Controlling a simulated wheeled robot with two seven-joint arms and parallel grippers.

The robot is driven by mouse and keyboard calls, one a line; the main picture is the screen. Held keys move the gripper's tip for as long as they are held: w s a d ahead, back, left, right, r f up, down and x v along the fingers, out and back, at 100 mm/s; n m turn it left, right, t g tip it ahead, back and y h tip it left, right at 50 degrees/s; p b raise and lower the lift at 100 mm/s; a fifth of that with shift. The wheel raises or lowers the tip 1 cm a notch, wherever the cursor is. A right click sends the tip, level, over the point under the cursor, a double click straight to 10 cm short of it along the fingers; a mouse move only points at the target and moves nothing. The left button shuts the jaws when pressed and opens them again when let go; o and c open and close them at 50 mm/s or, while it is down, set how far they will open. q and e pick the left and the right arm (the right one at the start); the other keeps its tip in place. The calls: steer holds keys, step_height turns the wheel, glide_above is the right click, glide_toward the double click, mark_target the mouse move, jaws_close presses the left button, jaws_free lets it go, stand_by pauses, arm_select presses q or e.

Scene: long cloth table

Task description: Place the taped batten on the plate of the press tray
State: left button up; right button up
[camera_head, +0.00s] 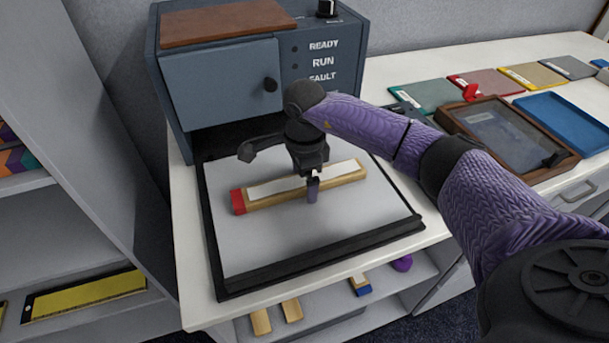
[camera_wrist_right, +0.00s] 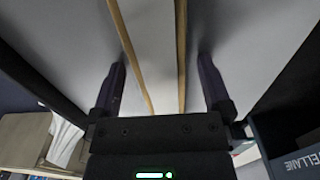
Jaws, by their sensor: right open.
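The taped batten (camera_head: 265,193), a wooden strip with white tape along its top and a red left end, lies flat on the grey plate (camera_head: 270,240) of the black-framed press tray (camera_head: 320,254). My right gripper (camera_head: 312,186) is over the batten's middle and hides part of it. In the right wrist view the batten (camera_wrist_right: 152,45) runs between the two spread fingers of the right gripper (camera_wrist_right: 160,85), with a gap on each side. The right gripper is open and holds nothing. My left gripper is not in view.
The blue-grey press housing (camera_head: 220,80) stands right behind the tray. To the right are a wooden-framed panel (camera_head: 505,135), a blue tray (camera_head: 570,120) and several coloured flat pieces. Wood pieces (camera_head: 275,318) lie on a shelf below the table's front edge.

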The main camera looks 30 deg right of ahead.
mark_target(305, 180)
steer(key=shift+r, duration=0.3)
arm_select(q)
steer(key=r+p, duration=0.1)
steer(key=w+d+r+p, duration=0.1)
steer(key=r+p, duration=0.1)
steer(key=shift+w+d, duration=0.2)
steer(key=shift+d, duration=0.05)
arm_select(e)
step_height(305, 180, up, 12)
steer(key=shift+f, duration=0.15)
